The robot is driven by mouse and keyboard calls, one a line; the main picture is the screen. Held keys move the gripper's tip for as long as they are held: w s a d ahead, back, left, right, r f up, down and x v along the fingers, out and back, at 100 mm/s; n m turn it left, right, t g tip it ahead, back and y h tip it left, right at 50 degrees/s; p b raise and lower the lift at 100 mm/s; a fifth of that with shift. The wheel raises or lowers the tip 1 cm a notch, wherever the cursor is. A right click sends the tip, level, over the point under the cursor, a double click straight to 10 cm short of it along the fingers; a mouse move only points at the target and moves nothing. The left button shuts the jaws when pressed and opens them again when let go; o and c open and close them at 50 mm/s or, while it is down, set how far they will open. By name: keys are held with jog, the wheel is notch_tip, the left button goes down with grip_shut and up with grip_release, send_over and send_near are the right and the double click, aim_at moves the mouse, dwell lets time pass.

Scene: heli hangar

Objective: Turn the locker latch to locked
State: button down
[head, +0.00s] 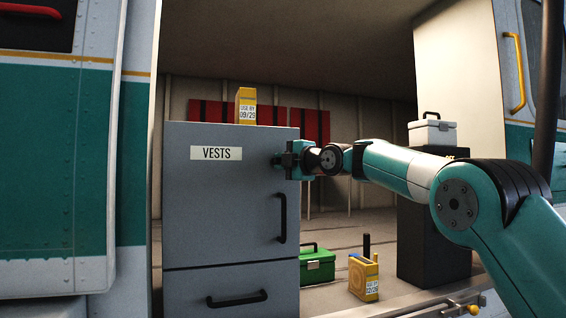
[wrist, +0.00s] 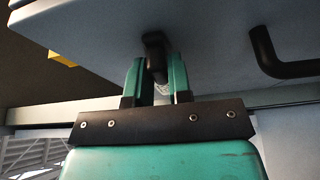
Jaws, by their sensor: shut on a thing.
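The grey locker (head: 225,215) stands in the open doorway of the aircraft, with a "VESTS" label (head: 217,153) on its upper door. My gripper (head: 281,160) is at the right edge of that door, level with the label. In the head view it hides the latch. In the wrist view the dark latch (wrist: 154,48) stands out from the grey door between the two teal fingers of my gripper (wrist: 157,80), which are shut on it. I cannot tell from these views whether the latch is at locked.
A black door handle (head: 282,218) sits below my gripper; a drawer handle (head: 237,299) is lower. A yellow box (head: 246,107) stands on the locker. A green case (head: 317,265) and another yellow box (head: 363,278) are on the floor. A white case (head: 432,133) tops a black cabinet (head: 425,235).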

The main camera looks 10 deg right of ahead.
jog(key=shift+n, duration=0.3)
jog(key=c, duration=1.1)
grip_release()
jog(key=b+v, duration=0.7)
jog(key=v, duration=1)
jog(key=shift+s+d+r+b, duration=0.15)
jog(key=shift+r+b, duration=0.05)
jog(key=shift+b, duration=0.1)
